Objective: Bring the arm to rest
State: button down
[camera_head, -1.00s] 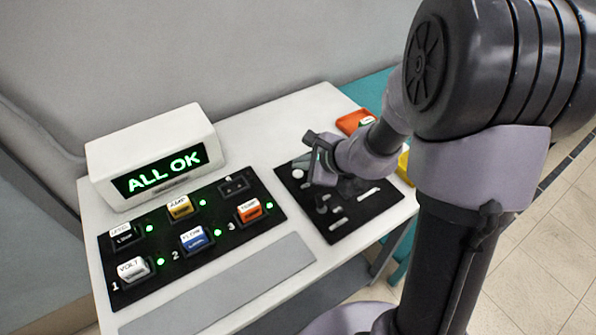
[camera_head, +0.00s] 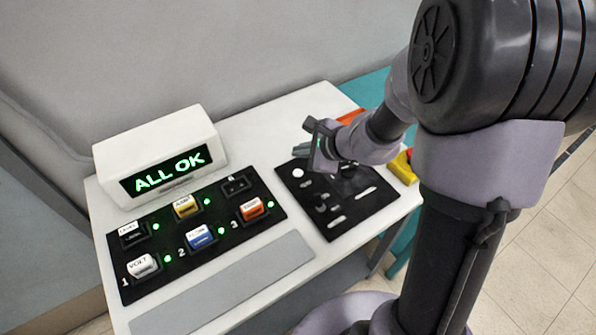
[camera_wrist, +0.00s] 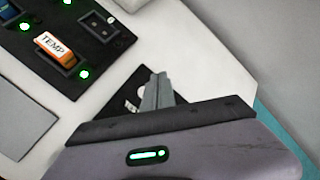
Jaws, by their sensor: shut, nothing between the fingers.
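My gripper (camera_head: 302,151) is above the back edge of the right-hand black panel (camera_head: 347,206), toward the back of the white table. In the wrist view its two grey fingers (camera_wrist: 158,92) lie together with nothing between them. My arm hides part of the right panel and the table's right side.
The display box (camera_head: 160,152) reads "ALL OK" in green. The left black panel (camera_head: 222,222) holds several labelled blocks in sockets, including an orange TEMP block (camera_wrist: 55,47), with green lights lit. Orange (camera_head: 350,117) and yellow (camera_head: 401,168) items lie by my arm. A grey wall stands behind.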

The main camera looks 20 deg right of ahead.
jog(key=s+a+r+n+g+y, duration=0.1)
jog(key=s+a+r+n+g, duration=0.1)
jog(key=s+a+r+n, duration=0.85)
jog(key=s+d+r+n+h, duration=0.1)
jog(key=s+d+r+n, duration=0.1)
jog(key=s, duration=0.5)
jog(key=s+d+r+n+h, duration=0.2)
jog(key=s+d+n, duration=0.2)
jog(key=s, duration=0.3)
jog(key=shift+h, duration=0.3)
jog(key=shift+w, duration=0.1)
